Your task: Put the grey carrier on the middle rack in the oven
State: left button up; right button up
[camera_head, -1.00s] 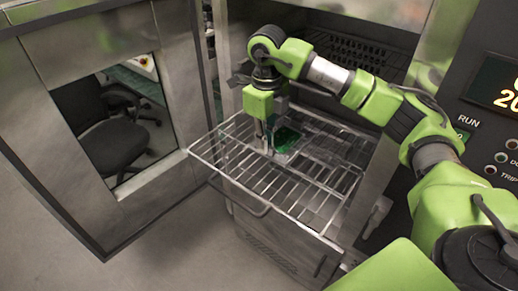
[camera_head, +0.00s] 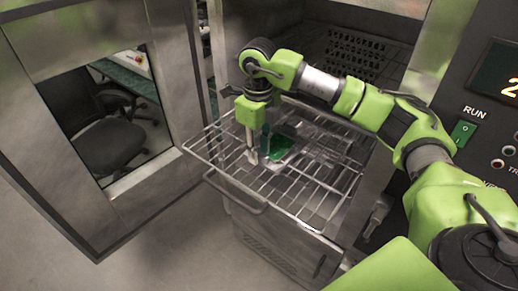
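The grey carrier, with a green piece (camera_head: 281,147) in it, rests on the wire rack (camera_head: 226,166), which is pulled out of the oven. Its grey edges are hard to separate from the rack bars. My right gripper (camera_head: 261,156) points down at the left end of the carrier, close to the rack. Its pale finger stands at the carrier's left side, apart from the darker parts beside it, so the gripper looks open. Contact with the carrier cannot be made out. My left gripper is not in view.
The oven cavity (camera_head: 352,54) is open behind the rack, with a perforated inner wall. The oven door (camera_head: 165,192) stands wide open at the left. A control panel (camera_head: 490,120) is at the right. The floor in front is clear.

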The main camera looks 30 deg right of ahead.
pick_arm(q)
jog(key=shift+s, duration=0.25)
pick_arm(e)
jog(key=shift+s+r, duration=0.1)
jog(key=shift+r, duration=0.5)
notch_tip(320, 180, up, 6)
jog(key=shift+f+b, duration=0.25)
jog(key=shift+b, duration=1)
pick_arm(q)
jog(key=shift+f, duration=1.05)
pick_arm(e)
jog(key=shift+r, duration=2.9)
